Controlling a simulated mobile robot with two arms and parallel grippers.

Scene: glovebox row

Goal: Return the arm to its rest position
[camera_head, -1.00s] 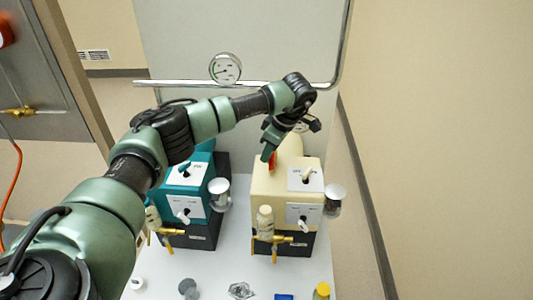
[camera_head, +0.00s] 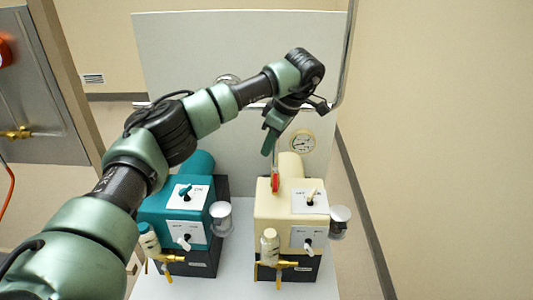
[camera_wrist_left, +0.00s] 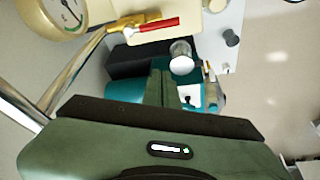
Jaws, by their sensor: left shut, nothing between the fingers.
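My left arm reaches in from the left in the head view. Its gripper (camera_head: 269,145) points down above the back of the cream pump unit (camera_head: 290,207), apart from it. The fingers are together with nothing between them. Just below the fingertips is a red-handled valve (camera_head: 275,180). In the left wrist view the closed fingers (camera_wrist_left: 165,90) show in front of the teal unit (camera_wrist_left: 125,90), with the red valve handle (camera_wrist_left: 158,27) beyond. My right gripper is not in view.
The teal pump unit (camera_head: 180,215) stands left of the cream one on a white bench (camera_head: 235,288). A gauge (camera_head: 302,140) is behind the cream unit. A metal pipe (camera_head: 347,60) runs up a grey panel (camera_head: 235,40). Free room lies right of the pipe.

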